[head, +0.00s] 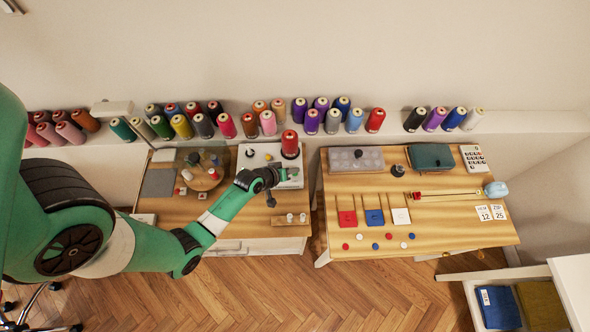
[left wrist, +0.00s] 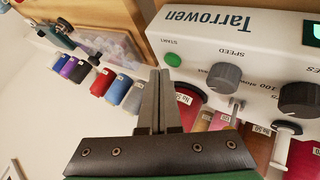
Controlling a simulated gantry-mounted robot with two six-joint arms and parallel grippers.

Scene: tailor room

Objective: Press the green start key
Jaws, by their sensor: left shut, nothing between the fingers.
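The green start key (left wrist: 173,59) is a small round button under the word START on the front of the white Tarrowen machine (left wrist: 205,32). In the head view the machine (head: 263,153) is the white unit at the right of the left table. My left gripper (left wrist: 162,74) is shut and empty. Its fingertips lie just beside the key in the left wrist view; I cannot tell whether they touch it. In the head view my left gripper (head: 281,175) is over the machine's right side and hides part of it. My right gripper is not in view.
A red thread cone (head: 290,146) stands on the machine. The right table (head: 440,235) holds small pegs and discs.

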